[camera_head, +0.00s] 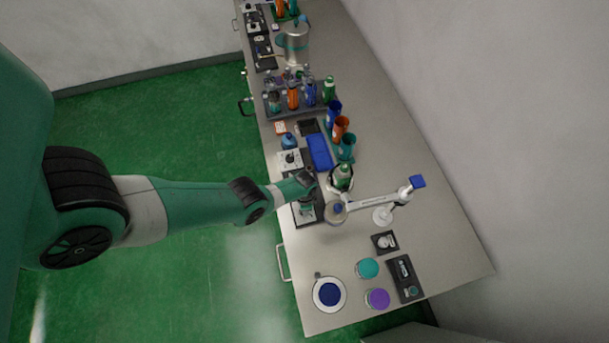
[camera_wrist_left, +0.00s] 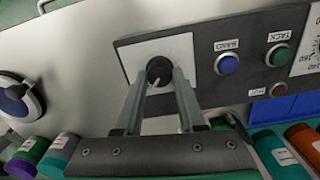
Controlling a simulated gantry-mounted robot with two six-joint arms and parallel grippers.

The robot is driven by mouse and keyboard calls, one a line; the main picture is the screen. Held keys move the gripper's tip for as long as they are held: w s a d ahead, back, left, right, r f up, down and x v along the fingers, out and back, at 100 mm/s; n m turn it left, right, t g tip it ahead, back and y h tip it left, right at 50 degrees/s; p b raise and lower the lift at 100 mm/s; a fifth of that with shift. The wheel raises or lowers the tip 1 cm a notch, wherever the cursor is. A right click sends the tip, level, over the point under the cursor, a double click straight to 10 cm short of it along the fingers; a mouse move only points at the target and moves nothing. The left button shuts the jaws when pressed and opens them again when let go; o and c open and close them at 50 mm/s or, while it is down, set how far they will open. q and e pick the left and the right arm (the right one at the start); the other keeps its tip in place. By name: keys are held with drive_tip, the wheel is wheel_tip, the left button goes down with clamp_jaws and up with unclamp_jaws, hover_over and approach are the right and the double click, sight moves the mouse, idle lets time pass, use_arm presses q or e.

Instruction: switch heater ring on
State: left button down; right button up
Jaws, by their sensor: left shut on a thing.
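In the left wrist view a black round knob (camera_wrist_left: 160,70) with a pale pointer line sits on a white square plate (camera_wrist_left: 182,48). The plate is on a dark control panel (camera_wrist_left: 225,35). My left gripper (camera_wrist_left: 160,82) has its two fingers on either side of the knob and is shut on it. In the head view my left gripper (camera_head: 308,180) is over the dark panel (camera_head: 307,212) near the table's front edge, and my arm hides part of it. A green-capped bottle (camera_head: 343,175) stands in a dark ring just beyond. My right gripper is not in view.
The panel also bears a blue button (camera_wrist_left: 228,64), a green button (camera_wrist_left: 279,54) and a small brownish lamp (camera_wrist_left: 279,88). A white jointed arm (camera_head: 372,201) stands to the right.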

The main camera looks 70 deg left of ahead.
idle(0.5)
use_arm(q)
drive_tip(key=c, duration=0.5)
unclamp_jaws()
drive_tip(key=shift+r, duration=0.1)
wheel_tip(320, 180, up, 11)
drive_tip(key=p, duration=1.1)
drive_tip(key=shift+r+p, duration=0.2)
drive_tip(key=shift+p, duration=0.15)
